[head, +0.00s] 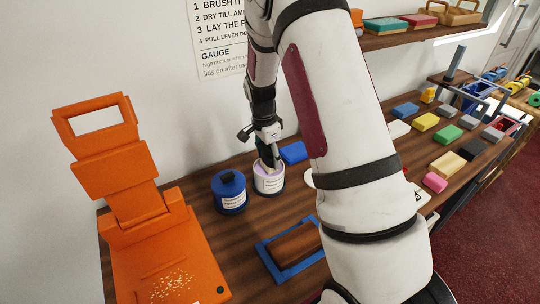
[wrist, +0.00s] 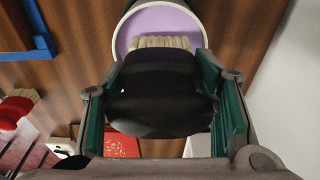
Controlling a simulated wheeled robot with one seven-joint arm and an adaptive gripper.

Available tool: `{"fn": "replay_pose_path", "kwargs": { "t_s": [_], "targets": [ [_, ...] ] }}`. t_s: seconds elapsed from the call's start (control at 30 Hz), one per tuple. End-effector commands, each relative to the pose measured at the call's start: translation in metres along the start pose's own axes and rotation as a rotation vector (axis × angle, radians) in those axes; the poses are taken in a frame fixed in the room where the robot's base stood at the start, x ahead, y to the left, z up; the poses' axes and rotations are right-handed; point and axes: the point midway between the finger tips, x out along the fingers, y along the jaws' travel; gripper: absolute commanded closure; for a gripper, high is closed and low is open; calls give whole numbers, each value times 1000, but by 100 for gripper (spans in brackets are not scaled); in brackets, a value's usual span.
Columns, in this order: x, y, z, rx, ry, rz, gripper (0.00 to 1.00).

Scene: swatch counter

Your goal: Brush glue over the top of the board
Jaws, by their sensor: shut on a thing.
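My gripper (head: 268,158) points down at a white pot (head: 268,184) on the counter. It is shut on a brush with a thick black handle (wrist: 158,95) and pale bristles (wrist: 165,42). In the wrist view the bristles are over or in the lilac contents (wrist: 160,20) of the pot; I cannot tell how deep. The handle sits between the green-sided fingers. A brown board (head: 300,243) lies inside a blue frame (head: 268,262) in front of the pot, partly hidden by my arm. The blue frame also shows at the wrist view's upper left (wrist: 42,45).
A blue lidded pot (head: 229,192) stands just left of the white pot. A tall orange lever device (head: 165,250) fills the left. A blue block (head: 293,152) lies behind the white pot. Several coloured blocks cover the counter's right side. A shelf (head: 400,38) hangs above.

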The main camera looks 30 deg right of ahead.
Motion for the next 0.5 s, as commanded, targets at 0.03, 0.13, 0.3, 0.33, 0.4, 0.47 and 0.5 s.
{"fn": "replay_pose_path", "kwargs": {
  "t_s": [0.03,0.13,0.3,0.33,0.4,0.47,0.5],
  "targets": [
    [0,0,0,0,0,0,69],
    [0,0,0,0,0,0,69],
    [1,0,0,0,0,0,69],
    [2,0,0,0,0,0,69],
    [2,0,0,0,0,0,69],
    [3,0,0,0,0,0,69],
    [4,0,0,0,0,0,69]
  ]
}}
